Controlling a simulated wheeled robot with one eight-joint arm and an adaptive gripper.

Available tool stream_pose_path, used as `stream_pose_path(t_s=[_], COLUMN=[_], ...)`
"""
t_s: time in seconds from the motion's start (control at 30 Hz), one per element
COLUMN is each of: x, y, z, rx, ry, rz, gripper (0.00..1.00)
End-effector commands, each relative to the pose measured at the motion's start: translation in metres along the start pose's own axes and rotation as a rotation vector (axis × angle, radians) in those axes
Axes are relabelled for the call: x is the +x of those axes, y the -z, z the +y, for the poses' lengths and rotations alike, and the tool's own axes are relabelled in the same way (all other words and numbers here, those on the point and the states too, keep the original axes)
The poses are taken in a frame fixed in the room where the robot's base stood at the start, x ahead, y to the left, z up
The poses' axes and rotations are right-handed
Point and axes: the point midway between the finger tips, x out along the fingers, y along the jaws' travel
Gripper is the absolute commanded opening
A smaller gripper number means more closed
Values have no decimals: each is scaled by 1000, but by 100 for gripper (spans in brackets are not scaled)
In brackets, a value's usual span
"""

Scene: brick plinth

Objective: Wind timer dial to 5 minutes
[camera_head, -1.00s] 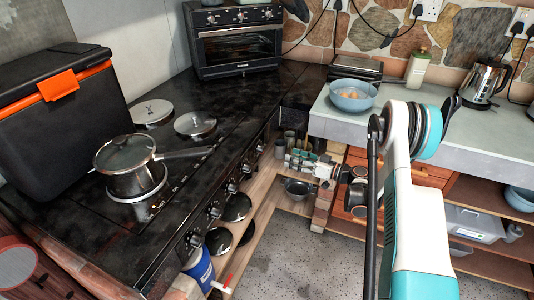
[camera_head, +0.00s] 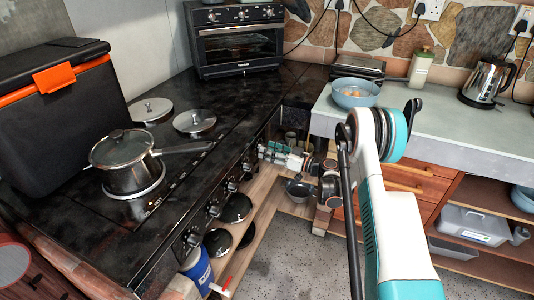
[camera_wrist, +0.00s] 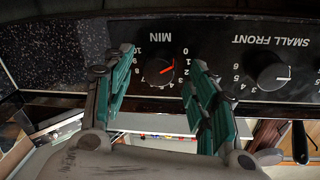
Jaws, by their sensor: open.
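The timer dial (camera_wrist: 158,72) is a round black knob with a red pointer on the black stove panel, under upside-down "MIN" lettering in the wrist view. Its scale runs from 0 to 10, and the pointer lies toward the right, near the 2. My gripper (camera_wrist: 159,62) is open, with one teal-padded finger on each side of the dial. I cannot tell whether either finger touches it. In the head view my gripper (camera_head: 275,152) is at the far end of the stove front, where the dial cannot be made out.
A "SMALL FRONT" knob (camera_wrist: 273,72) is right of the dial. In the head view, a lidded pot (camera_head: 125,165) stands on the stove top (camera_head: 165,215). Several stove knobs (camera_head: 212,210) line its front edge. A wooden shelf (camera_head: 262,205) runs below. A blue bowl (camera_head: 355,97) sits on the counter.

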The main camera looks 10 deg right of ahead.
Motion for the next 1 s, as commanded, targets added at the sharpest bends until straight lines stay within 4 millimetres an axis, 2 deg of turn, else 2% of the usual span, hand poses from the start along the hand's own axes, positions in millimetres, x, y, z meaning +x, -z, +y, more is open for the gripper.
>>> stream_pose_path(t_s=[0.17, 0.47, 0.67, 1.0], x=[12, 14, 13, 13], y=[0, 0, 0, 0], z=[0, 0, 0, 0], rx=[0, 0, 0, 26], ry=[0, -1, 0, -1], rz=[0, 0, 0, -3], gripper=[53, 53, 7, 7])
